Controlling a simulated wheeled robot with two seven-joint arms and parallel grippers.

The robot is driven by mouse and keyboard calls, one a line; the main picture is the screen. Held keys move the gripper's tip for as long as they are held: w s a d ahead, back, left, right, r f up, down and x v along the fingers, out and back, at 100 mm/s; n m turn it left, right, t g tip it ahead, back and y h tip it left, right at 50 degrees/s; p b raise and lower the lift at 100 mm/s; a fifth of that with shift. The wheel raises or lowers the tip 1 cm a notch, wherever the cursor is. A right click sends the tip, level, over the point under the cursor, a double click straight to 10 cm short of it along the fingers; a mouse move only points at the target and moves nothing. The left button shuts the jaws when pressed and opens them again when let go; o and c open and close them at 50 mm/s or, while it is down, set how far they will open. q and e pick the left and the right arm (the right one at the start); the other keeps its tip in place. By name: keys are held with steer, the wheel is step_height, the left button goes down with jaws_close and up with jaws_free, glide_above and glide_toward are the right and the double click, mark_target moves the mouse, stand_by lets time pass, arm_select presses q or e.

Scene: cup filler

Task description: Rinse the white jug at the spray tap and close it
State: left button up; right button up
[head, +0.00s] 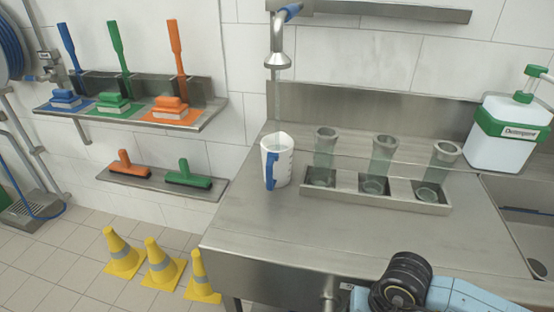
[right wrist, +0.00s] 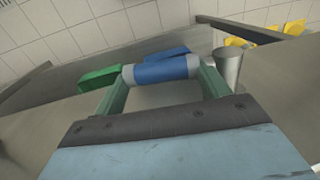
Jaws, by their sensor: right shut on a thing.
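The white jug (head: 281,163) with a blue handle stands upright on the steel counter in the head view, below the spray tap (head: 279,55). Its blue handle faces left and forward. A faint vertical streak shows under the tap's nozzle; I cannot tell for sure that it is water. My right gripper (right wrist: 160,82) has its green fingers shut on a blue and grey cylindrical part (right wrist: 160,69), with a blue lever-like piece on top. My left gripper is not in view.
A steel tray (head: 400,198) with several glass tumblers sits right of the jug. A soap bottle (head: 497,148) with green trim stands by the sink (head: 530,205). Yellow cones (head: 160,265) stand on the floor at left. The front counter is bare.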

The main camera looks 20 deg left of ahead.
steer(key=shift+d+r, duration=0.15)
steer(key=shift+r, duration=0.15)
steer(key=shift+w+a+r+h+p, duration=0.1)
steer(key=shift+a+r+h+p, duration=0.25)
steer(key=shift+r+h+p, duration=0.45)
steer(key=shift+r+h, duration=0.2)
steer(key=shift+h, duration=0.4)
steer(key=shift+a, duration=0.1)
steer(key=shift+r+h, duration=0.2)
steer(key=shift+h, duration=0.1)
steer(key=o, duration=1.1)
steer(key=shift+f, duration=0.1)
